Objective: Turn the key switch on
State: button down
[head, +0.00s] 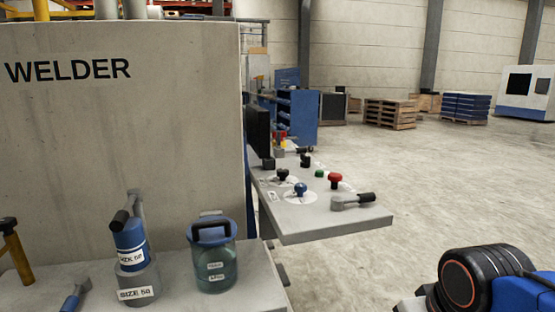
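A grey control panel (330,225) juts out to the right of the welder cabinet. On it stand a blue knob (300,189) on a white dial, a black knob (283,174) behind it, a red mushroom button (335,180), a small green button (319,173) and a lever with a black grip (366,199). More small black controls (305,160) stand at the back of the panel. I cannot tell which control is the key switch; no key is clear at this size. My gripper is not in view; only a blue and black part of my arm shows at the lower right.
The large cabinet marked WELDER (120,130) fills the left. Its front ledge holds a blue-topped canister (213,255), a blue and grey tool (133,250) and a hammer-like tool (14,250). Open floor (450,180) lies right of the panel; pallets (390,113) stand far back.

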aim_at(279, 154)
jog(key=i+l+z, duration=0.2)
jog(key=l, duration=0.15)
jog(key=i+l+z, duration=0.15)
jog(key=l, duration=0.2)
jog(key=i+l, duration=0.25)
jog(key=i+l+z, duration=0.1)
jog(key=l, duration=0.3)
jog(key=i, duration=0.1)
